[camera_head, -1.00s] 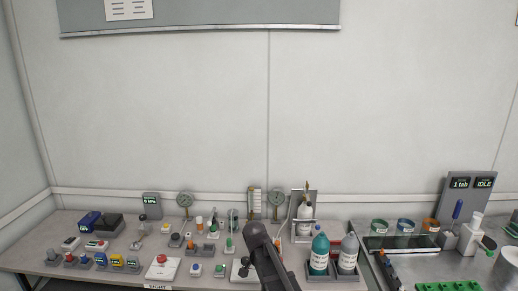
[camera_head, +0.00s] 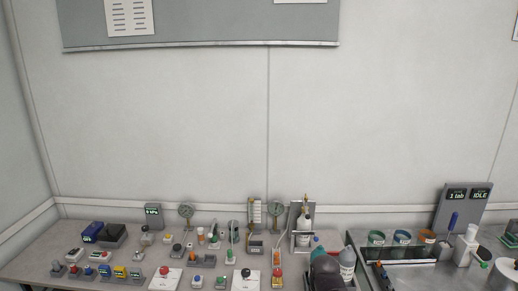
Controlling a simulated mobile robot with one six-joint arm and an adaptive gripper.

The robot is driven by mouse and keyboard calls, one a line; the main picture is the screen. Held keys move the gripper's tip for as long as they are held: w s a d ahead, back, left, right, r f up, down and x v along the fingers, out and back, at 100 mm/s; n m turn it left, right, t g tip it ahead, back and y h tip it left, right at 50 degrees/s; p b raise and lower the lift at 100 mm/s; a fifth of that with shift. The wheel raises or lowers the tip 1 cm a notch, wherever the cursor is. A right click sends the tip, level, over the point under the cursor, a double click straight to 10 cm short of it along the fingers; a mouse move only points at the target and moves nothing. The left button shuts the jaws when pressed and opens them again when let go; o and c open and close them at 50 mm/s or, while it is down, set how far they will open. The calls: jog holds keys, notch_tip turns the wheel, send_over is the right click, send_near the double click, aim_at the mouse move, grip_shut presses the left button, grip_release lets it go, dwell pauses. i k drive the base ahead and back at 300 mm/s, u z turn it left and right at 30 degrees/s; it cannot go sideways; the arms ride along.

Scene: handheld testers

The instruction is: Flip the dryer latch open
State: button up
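I cannot make out which device is the dryer, and its latch is too small or hidden to tell. A grey stand (camera_head: 294,240) with a white bottle (camera_head: 305,224) and a brass top stands at the back of the bench, right of the middle. A dark rounded part of my arm shows at the bottom right of the middle, in front of the bottles there. My gripper's fingers do not show.
Dial gauges (camera_head: 276,209), a red-button box (camera_head: 165,277) and several small testers crowd the grey bench (camera_head: 35,266). A white-labelled bottle (camera_head: 347,262) stands right beside my arm. Colored rolls (camera_head: 402,238) and a display panel (camera_head: 462,207) stand farther right.

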aim_at(209, 235)
jog(key=u, duration=1.55)
jog(key=i, duration=0.75)
jog(key=z, duration=0.7)
